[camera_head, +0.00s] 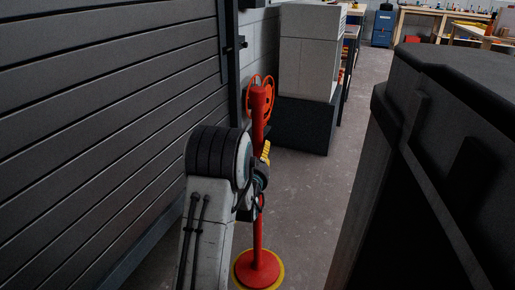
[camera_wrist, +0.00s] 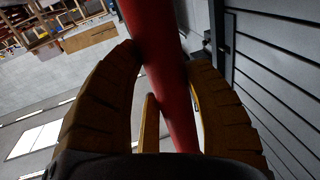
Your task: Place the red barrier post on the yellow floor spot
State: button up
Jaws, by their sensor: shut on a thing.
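The red barrier post (camera_head: 257,236) stands upright, with its round red base over the yellow floor spot (camera_head: 281,277). A yellow rim shows around parts of the base, and the middle of the spot is hidden beneath it. I cannot tell whether the base touches the floor. My gripper (camera_head: 264,155) is shut on the post's shaft, partly hidden behind my arm. In the wrist view, the gripper's ridged fingers (camera_wrist: 166,65) are on both sides of the red shaft (camera_wrist: 160,45).
A dark slatted shutter (camera_head: 100,110) runs along the left. A large dark bulk (camera_head: 440,180) fills the right. Open floor (camera_head: 318,190) lies between.

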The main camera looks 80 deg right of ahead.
dwell(0.5)
jog(key=o, duration=0.8)
jog(key=shift+f, duration=0.3)
jog(key=o, duration=0.4)
jog(key=shift+r, duration=0.1)
